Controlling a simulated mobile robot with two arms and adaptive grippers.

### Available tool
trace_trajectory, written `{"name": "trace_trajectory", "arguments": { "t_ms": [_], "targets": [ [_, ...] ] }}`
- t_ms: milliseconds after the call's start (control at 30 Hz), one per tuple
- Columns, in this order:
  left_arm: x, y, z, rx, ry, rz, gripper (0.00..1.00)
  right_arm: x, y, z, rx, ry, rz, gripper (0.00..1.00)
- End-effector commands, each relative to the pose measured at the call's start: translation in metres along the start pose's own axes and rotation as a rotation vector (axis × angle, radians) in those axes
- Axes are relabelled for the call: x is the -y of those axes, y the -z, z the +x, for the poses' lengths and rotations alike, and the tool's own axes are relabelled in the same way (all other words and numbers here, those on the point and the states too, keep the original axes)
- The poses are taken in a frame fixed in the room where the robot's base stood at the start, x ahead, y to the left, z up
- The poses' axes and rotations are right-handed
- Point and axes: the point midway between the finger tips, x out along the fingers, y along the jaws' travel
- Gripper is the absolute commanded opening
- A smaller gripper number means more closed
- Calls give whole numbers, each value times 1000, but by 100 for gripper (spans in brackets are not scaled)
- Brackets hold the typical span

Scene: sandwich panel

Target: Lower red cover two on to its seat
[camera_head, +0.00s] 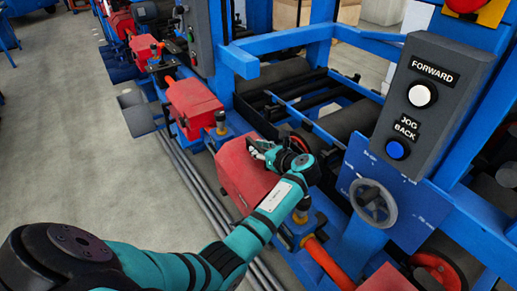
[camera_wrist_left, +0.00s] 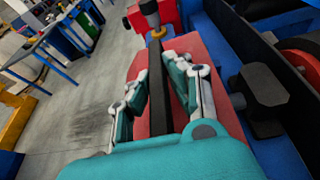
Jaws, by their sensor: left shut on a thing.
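A red cover (camera_head: 238,177), which I take for red cover two, is in the middle of the head view, along the blue machine's near side. My left gripper (camera_head: 259,149) is at the cover's upper right edge. In the left wrist view the red cover (camera_wrist_left: 213,62) lies under and beyond the gripper (camera_wrist_left: 158,70). The two fingers are on either side of a dark bar (camera_wrist_left: 157,95) on the cover, and the gripper is shut on it. The cover's underside and seat are hidden, so I cannot tell any gap. My right gripper is out of view.
Another red cover (camera_head: 194,101) sits farther up the row. A grey control box (camera_head: 430,105) with white and blue buttons and a handwheel (camera_head: 373,204) stand to the right. A roller (camera_head: 350,122) lies behind the gripper. Grey floor (camera_head: 75,120) is open on the left.

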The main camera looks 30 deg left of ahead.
Motion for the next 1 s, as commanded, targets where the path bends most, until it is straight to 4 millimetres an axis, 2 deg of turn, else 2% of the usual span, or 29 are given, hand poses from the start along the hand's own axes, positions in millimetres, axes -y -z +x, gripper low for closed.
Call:
{"name": "trace_trajectory", "arguments": {
  "t_ms": [567, 600, 800, 1000],
  "targets": [
    [-1, 6, 2, -4, -3, 5, 0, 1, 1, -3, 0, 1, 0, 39],
    [-1, 6, 2, -4, -4, 6, 18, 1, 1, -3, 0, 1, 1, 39],
    [-1, 6, 2, -4, -3, 4, 43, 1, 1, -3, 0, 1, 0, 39],
    [-1, 8, 2, -9, -3, 5, 43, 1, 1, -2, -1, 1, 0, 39]
  ]
}}
